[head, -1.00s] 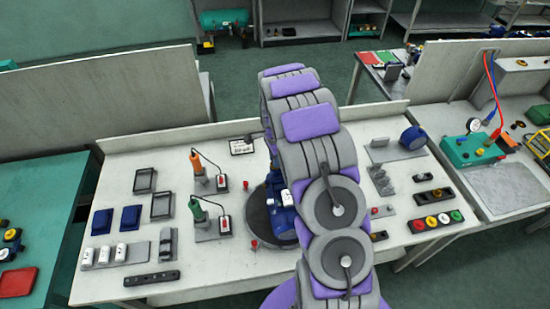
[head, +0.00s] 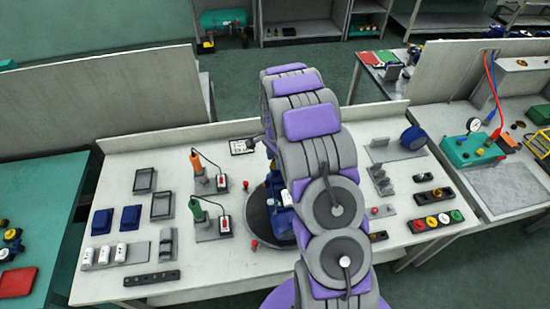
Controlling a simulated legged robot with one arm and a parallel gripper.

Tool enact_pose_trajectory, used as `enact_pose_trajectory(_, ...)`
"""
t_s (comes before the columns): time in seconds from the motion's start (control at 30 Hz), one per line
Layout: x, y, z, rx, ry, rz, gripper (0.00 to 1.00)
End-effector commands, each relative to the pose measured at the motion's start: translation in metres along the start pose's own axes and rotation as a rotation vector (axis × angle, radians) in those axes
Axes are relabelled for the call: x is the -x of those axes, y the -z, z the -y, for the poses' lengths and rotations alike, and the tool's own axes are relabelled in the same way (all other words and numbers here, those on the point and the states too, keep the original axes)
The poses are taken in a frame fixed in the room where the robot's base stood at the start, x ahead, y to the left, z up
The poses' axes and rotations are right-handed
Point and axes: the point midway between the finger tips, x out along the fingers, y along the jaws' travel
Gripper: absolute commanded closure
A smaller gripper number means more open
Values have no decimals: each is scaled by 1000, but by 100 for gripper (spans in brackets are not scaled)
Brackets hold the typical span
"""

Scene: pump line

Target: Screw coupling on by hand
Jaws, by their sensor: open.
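A blue pump-like body (head: 283,218) with a pale label stands on a round dark turntable (head: 256,218) in the middle of the bench. My arm covers its right side and much of its top. My gripper is hidden behind my arm, so its jaws and its distance from the blue body do not show. I cannot make out the coupling; it may be hidden behind my arm too.
An orange-handled tool (head: 197,162) and a green-handled tool (head: 197,210) stand left of the turntable. Blue blocks (head: 130,217) and empty dark frames (head: 162,205) lie further left.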

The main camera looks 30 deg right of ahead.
Motion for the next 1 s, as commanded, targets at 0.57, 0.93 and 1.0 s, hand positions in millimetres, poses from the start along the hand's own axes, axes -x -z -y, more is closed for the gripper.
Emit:
enact_pose_trajectory(0.57,0,0,0,99,0,-1,59)
enact_pose_trajectory(0.93,0,0,0,98,0,0,95)
enact_pose_trajectory(1.0,0,0,0,98,0,0,100)
